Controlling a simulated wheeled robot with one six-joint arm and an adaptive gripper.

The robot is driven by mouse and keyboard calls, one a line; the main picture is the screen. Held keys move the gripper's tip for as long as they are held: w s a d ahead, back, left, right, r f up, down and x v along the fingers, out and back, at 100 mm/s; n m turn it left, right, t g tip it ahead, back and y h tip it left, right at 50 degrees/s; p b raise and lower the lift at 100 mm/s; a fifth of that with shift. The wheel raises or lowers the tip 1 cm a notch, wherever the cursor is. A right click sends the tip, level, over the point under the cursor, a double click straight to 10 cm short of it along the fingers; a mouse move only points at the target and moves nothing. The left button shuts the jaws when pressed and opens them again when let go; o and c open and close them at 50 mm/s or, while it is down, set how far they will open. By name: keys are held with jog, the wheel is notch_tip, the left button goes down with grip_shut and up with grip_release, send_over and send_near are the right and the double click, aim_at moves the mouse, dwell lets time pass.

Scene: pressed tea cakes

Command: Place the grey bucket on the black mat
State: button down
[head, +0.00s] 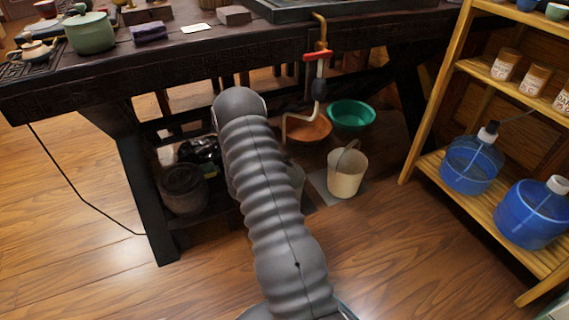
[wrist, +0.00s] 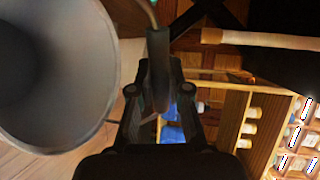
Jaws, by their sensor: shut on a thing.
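The grey bucket (wrist: 45,70) fills the left of the wrist view, its open mouth and pale inside showing. Its wire handle carries a dark grip (wrist: 158,60), which lies between the fingers of my gripper (wrist: 158,103). My gripper is shut on that handle. In the head view my arm hides the gripper and most of the bucket; a grey-green sliver (head: 297,175) beside the arm seems to be part of it. A dark patch (head: 307,203) on the floor right of the arm may be the black mat; the rest is hidden.
A cream bucket (head: 345,175) stands on a grey mat (head: 319,184) to the right. A green basin (head: 351,115) and a brown basin (head: 309,129) are behind. A dark table (head: 200,65) overhangs, and a dark pot (head: 184,188) stands left. A wooden shelf (head: 437,105) stands right.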

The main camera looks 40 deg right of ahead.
jog(key=shift+f, duration=0.1)
jog(key=c, duration=1.1)
grip_release()
